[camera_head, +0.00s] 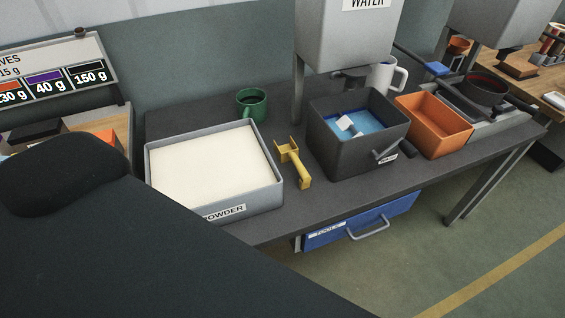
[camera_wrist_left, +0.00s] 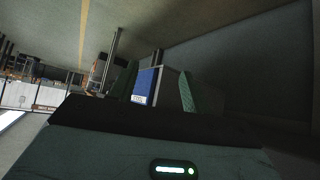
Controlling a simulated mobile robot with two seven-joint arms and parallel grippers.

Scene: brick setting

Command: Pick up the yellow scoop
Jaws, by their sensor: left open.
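The yellow scoop (camera_head: 302,172) lies on the dark grey table (camera_head: 272,224), between the tray of white powder (camera_head: 277,197) and the dark grey bin (camera_head: 342,164). Its handle points towards the table's front edge. I cannot make it out in the left wrist view. My left gripper (camera_wrist_left: 157,72) shows there with its two green fingers apart and nothing between them; the blue drawer (camera_wrist_left: 147,84) appears beyond the fingers. In the head view my dark arm covers the lower left, and no gripper shows. My right gripper is in neither view.
A green mug (camera_head: 251,104) stands behind the powder tray. An orange bin (camera_head: 434,125) and a white mug (camera_head: 399,77) stand to the right. The grey water tank (camera_head: 345,35) hangs above the back. The blue drawer (camera_head: 340,226) sits under the table front.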

